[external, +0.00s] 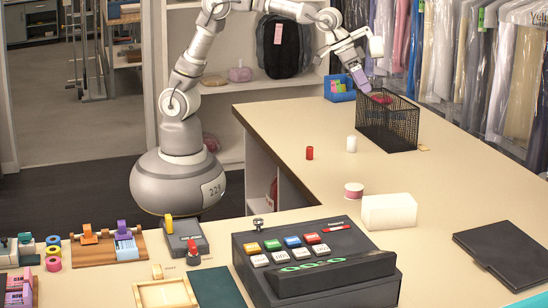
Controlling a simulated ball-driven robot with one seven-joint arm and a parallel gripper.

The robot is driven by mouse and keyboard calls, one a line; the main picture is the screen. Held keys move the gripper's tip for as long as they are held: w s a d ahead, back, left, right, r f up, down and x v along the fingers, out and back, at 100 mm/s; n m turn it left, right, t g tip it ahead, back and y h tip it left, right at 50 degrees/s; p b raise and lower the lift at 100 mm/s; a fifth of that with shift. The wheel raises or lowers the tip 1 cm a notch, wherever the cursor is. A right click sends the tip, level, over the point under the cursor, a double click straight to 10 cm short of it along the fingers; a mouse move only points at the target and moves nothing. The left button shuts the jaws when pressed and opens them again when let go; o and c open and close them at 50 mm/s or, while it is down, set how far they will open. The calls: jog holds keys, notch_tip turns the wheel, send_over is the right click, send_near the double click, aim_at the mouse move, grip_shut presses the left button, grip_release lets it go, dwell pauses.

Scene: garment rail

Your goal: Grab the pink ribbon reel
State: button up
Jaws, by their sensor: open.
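A small pink reel (354,190) with a pale top lies on the counter, left of a white block. My gripper (365,88) is far from it, at the back of the counter, pointing down at the rim of a black mesh basket (388,125). Its jaws are open; a lilac part shows at its end, and I cannot tell its finger gap clearly. A reddish-pink thing (381,99) shows at the basket's top just below the fingertips. It is partly hidden, and I cannot tell whether it is a ribbon reel or whether the fingers touch it.
A red spool (309,153) and a white spool (351,144) stand before the basket. A white block (389,211) sits beside the pink reel. A blue box (340,88) stands behind. A cash register (314,260) fills the front.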

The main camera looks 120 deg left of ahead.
jog(key=s+d+r+m+t+b, duration=0.1)
jog(key=s+d+r+t+b, duration=0.1)
jog(key=r, duration=0.4)
jog(key=s+d+r+m+t+b, duration=0.1)
jog(key=s+d+r+t+b, duration=0.1)
jog(key=s+r, duration=0.2)
notch_tip(320, 180, up, 3)
jog(key=shift+s+d+r+m+t, duration=0.15)
jog(key=shift+d+m+t, duration=0.25)
jog(key=s+d+r+m+t+b, duration=0.1)
jog(key=s+r, duration=0.3)
jog(key=s+d+r+m+t+b, duration=0.1)
jog(key=s+r+t, duration=0.1)
jog(key=s+r, duration=0.1)
jog(key=s+d+r+t+b, duration=0.1)
jog(key=s+r, duration=0.3)
jog(key=r, duration=0.1)
jog(key=shift+s+d+r+m+t+h, duration=0.2)
jog(key=shift+s+d+m+t+h, duration=0.1)
jog(key=shift+d+m+h, duration=0.1)
jog(key=shift+c, duration=0.9)
